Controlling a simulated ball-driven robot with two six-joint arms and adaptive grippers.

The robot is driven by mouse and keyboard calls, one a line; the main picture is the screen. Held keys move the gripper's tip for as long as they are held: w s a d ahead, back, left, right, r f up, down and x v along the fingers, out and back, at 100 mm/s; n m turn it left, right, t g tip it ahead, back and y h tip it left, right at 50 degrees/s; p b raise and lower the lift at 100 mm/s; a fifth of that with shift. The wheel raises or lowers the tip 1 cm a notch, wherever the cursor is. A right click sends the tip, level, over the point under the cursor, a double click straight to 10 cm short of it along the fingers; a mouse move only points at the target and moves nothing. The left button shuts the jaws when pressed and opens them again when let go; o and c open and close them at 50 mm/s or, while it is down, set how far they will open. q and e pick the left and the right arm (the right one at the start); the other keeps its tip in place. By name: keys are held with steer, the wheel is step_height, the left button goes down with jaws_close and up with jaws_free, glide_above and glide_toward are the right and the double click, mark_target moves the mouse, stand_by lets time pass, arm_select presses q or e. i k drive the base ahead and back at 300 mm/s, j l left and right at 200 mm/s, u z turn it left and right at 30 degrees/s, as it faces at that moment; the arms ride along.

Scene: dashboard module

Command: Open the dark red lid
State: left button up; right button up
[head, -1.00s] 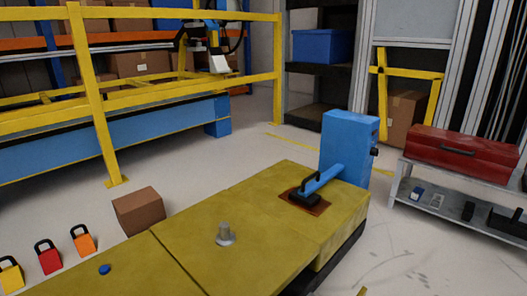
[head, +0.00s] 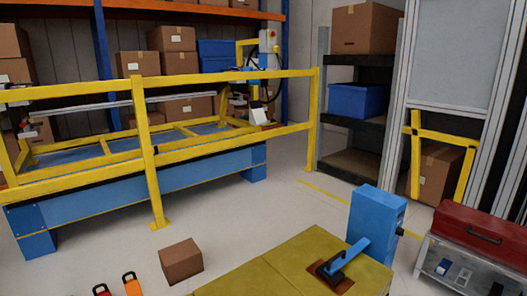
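A dark red toolbox-like case (head: 480,236) with a black handle on its front stands at the right edge of the head view, on top of a light metal shelf unit. Its lid looks closed, and its right end is cut off by the picture edge. A small dark red-brown plate (head: 346,287) lies on the yellow-topped table, under the black-handled end of a blue lever (head: 352,252). Neither of my grippers is in view.
The yellow table (head: 290,262) fills the bottom centre, with a blue post (head: 377,222) at its back. A cardboard box (head: 181,262) and padlock-shaped items (head: 132,284) are at the lower left. A yellow railing (head: 230,77) crosses the left.

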mark_target(494, 229)
steer(key=z, duration=0.9)
steer(key=l+u, duration=0.15)
steer(key=u, duration=0.4)
steer(key=i+l+u, duration=0.25)
steer(key=l, duration=0.35)
steer(key=l+u, duration=0.3)
steer(key=l, duration=0.3)
steer(key=l+u, duration=0.25)
steer(key=l, duration=0.45)
steer(key=i, duration=0.05)
